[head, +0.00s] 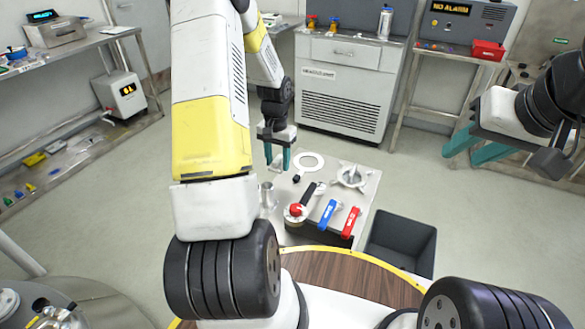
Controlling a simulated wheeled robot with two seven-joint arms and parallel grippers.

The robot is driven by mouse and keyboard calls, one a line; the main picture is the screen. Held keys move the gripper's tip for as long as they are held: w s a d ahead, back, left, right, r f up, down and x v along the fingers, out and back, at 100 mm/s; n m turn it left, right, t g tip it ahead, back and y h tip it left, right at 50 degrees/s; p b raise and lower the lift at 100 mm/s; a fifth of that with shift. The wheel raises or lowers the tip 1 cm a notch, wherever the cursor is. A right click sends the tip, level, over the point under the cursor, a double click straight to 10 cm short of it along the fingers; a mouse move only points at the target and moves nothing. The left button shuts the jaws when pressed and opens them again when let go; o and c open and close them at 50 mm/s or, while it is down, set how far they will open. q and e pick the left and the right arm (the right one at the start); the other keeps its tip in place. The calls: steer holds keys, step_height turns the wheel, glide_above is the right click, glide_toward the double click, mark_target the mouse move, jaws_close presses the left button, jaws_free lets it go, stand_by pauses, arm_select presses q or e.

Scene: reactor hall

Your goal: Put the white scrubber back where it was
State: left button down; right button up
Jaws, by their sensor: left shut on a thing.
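My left gripper (277,160) reaches down over the far left edge of the metal work cart (340,233). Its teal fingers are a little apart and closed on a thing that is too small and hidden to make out. I cannot pick out the white scrubber for certain. A flat white ring (309,162) lies on the cart just right of the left gripper. My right gripper (474,148) is at the right, in the air over the floor, with its teal fingers apart and nothing visible between them.
The cart also bears a red-knobbed part with a black handle (296,211), blue (327,213) and red (351,222) handles, a pale three-armed fitting (352,177) and a metal cylinder (267,195). A dark open bin (402,240) stands right of it. A grey cabinet (345,85) stands behind.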

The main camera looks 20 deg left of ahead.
mark_target(279, 188)
arm_select(q)
step_height(279, 188, down, 9)
steer(key=shift+f, duration=0.1)
stand_by(0.3)
steer(key=shift+f, duration=0.1)
steer(key=c, duration=0.7)
jaws_free()
steer(key=shift+c, duration=0.2)
